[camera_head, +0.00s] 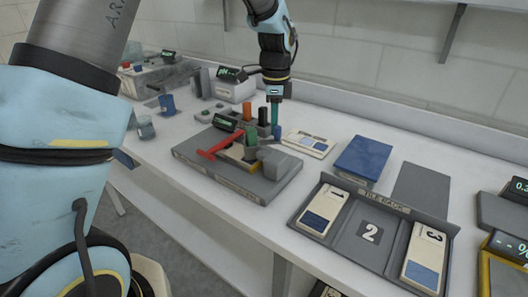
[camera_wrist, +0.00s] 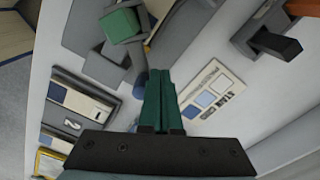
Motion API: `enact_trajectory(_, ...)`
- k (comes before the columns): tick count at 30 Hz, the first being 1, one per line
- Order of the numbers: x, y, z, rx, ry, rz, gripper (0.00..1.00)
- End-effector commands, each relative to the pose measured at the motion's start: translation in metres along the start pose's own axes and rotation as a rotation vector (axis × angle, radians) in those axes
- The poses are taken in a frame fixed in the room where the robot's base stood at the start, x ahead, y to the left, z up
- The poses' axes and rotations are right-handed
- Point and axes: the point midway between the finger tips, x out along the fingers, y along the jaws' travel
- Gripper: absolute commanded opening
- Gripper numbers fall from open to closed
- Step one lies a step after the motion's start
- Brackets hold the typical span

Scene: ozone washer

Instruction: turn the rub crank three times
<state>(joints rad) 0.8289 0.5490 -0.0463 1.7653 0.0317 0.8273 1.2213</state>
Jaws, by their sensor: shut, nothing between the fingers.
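The rub device is a grey base (camera_head: 196,155) on the bench. In the wrist view the green knob (camera_wrist: 122,25) is a block on a grey arm, at the upper left. My gripper (camera_head: 275,124) points down just right of and behind the knob in the head view. In the wrist view my gripper (camera_wrist: 160,72) has its green fingers together with nothing between them, apart from the knob.
A red T-shaped handle (camera_head: 220,147) lies on the device's left side. Orange-topped and dark posts stand close behind the knob. A stain card (camera_head: 308,142) and a blue box (camera_head: 363,158) lie to the right, then the tile rack (camera_head: 370,207). A wall rises behind the bench.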

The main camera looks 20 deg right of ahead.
Motion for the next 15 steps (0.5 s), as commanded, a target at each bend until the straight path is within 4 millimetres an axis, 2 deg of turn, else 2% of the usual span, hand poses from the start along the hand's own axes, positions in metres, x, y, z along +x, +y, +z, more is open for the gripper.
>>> enact_trajectory(7,0.000,0.003,-0.001,0.000,0.000,0.000,0.00)
enact_trajectory(15,0.000,0.020,-0.010,0.001,-0.001,0.000,0.00)
